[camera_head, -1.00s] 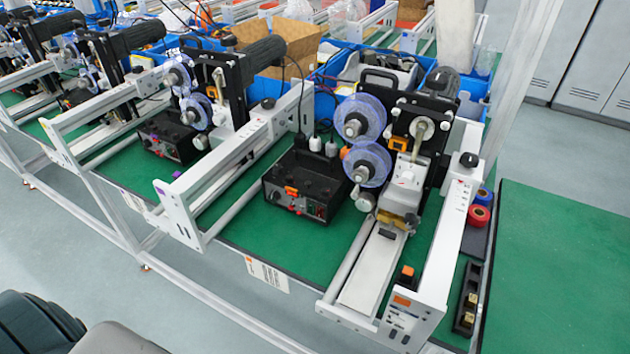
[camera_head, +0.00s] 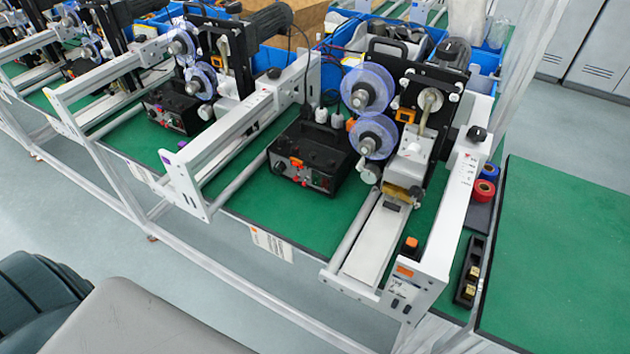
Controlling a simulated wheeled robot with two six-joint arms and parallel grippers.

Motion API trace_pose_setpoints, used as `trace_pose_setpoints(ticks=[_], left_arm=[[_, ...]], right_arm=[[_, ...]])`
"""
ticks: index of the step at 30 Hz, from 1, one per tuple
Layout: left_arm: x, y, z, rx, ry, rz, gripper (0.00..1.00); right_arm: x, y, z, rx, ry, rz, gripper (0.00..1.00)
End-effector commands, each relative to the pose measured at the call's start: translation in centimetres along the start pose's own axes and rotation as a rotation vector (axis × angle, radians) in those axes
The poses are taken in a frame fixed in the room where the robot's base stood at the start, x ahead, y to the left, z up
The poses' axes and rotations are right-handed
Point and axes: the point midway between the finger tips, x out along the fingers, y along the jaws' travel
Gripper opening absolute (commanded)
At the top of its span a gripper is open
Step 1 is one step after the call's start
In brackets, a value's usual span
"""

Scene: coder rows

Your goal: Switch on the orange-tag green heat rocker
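A black control box (camera_head: 310,160) stands on the green bench top beside the nearest coder, left of its blue-purple reels (camera_head: 368,88). An orange tag (camera_head: 296,162) is on the box's front edge. Small green and red marks (camera_head: 318,179) show at the right of its front panel. They are too small to tell the rocker's position or whether it is lit. Neither of my grippers is in view.
A similar black box (camera_head: 172,108) with a purple tag stands by the coder to the left. White rails (camera_head: 240,125) flank the nearest box. A dark ribbed thing (camera_head: 40,300) and a grey surface (camera_head: 150,315) fill the lower left. Green bench (camera_head: 560,260) is clear at right.

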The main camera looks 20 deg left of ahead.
Motion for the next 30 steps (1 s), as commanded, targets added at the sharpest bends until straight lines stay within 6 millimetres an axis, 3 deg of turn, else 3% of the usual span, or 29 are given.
trace_pose_setpoints(ticks=[1,6,30], left_arm=[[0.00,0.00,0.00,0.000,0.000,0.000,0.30],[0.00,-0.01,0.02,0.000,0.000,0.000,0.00],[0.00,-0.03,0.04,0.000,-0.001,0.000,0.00]], right_arm=[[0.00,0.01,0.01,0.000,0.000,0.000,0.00],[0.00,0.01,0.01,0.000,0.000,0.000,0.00],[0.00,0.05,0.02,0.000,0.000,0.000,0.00]])
